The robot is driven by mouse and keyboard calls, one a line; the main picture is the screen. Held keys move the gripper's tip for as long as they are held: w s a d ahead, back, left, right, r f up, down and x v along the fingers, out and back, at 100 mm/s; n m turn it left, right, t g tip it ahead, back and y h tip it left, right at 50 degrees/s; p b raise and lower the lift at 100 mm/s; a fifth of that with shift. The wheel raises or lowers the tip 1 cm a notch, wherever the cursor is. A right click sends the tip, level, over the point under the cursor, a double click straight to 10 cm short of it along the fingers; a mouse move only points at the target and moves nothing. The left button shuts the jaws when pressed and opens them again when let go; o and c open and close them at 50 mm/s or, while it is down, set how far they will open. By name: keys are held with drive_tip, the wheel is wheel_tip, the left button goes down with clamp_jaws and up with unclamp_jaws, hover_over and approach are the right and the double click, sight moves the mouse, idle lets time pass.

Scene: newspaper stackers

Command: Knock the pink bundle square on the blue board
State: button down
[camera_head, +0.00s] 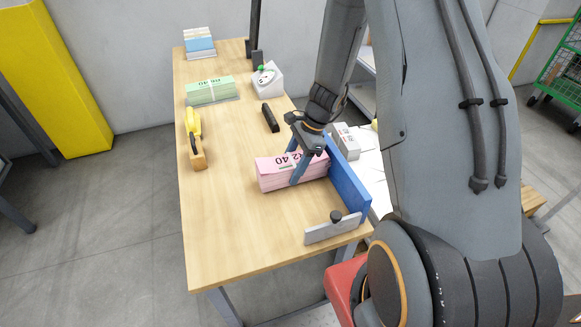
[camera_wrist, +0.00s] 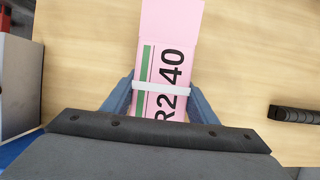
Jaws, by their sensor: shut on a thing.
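The pink bundle (camera_head: 273,174) lies low at the right side of the wooden table, close to the blue board. It has a white band and bold print, and also shows in the wrist view (camera_wrist: 171,28). My gripper (camera_head: 308,172) comes down over the bundle with its blue fingers on both sides, shut on it. The blue board (camera_head: 347,182) stands upright along the table's right edge, just beyond the bundle's right end. Whether the bundle touches the board is hidden by my gripper. In the wrist view, the fingers (camera_wrist: 165,108) flank the banded part of the bundle.
The wooden table (camera_head: 230,245) is clear at front left. A grey plate with a black knob (camera_head: 332,231) stands at the board's near end. A black bar (camera_head: 270,118), a green bundle (camera_head: 210,89), a yellow-handled tool (camera_head: 194,135) and a white dial scale (camera_head: 267,80) lie farther back.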

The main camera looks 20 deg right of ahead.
sight(279, 163)
drive_tip(key=shift+w+d, duration=0.1)
drive_tip(key=shift+d, duration=0.55)
idle(1.2)
drive_tip(key=shift+a, duration=0.15)
drive_tip(key=shift+a+p, duration=0.45)
drive_tip(key=shift+a, duration=1.25)
drive_tip(key=shift+r, duration=0.2)
drive_tip(key=shift+r+p, duration=2.5)
drive_tip(key=shift+r, duration=0.4)
